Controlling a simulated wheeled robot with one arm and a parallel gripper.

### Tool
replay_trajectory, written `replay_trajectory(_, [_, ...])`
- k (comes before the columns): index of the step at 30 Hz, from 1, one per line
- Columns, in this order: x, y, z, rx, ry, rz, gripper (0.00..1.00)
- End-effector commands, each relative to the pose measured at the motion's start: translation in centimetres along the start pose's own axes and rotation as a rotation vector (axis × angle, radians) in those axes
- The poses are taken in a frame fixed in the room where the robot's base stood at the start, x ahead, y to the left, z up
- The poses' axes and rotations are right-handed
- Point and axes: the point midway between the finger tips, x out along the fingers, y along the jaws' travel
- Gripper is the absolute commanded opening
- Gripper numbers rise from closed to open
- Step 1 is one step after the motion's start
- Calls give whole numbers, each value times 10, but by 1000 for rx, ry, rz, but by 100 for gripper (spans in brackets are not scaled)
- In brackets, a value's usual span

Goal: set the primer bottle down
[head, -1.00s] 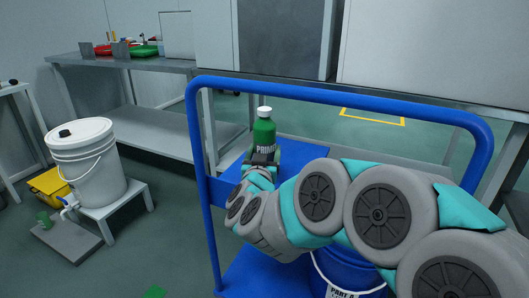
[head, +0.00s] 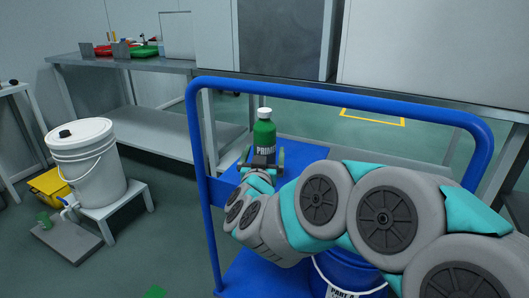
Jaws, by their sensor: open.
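My gripper (head: 266,160) is open just in front of the bottle, on the near side. The jaws show apart, with the lower part of the bottle behind them partly hidden. My arm reaches in from the right over the cart.
The cart's blue handle (head: 340,98) arches across the view around my arm. A blue drum (head: 350,275) sits below my arm. At the left a white bucket (head: 88,160) stands on a small stand. A steel bench (head: 130,64) runs behind.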

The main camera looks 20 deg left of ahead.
Motion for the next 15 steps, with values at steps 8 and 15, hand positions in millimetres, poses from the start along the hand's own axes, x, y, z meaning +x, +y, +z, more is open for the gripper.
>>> replay_trajectory(8, [-56,-1,-1,-1,0,-6,100])
replay_trajectory(15, [-96,-1,-1,0,1,-4,100])
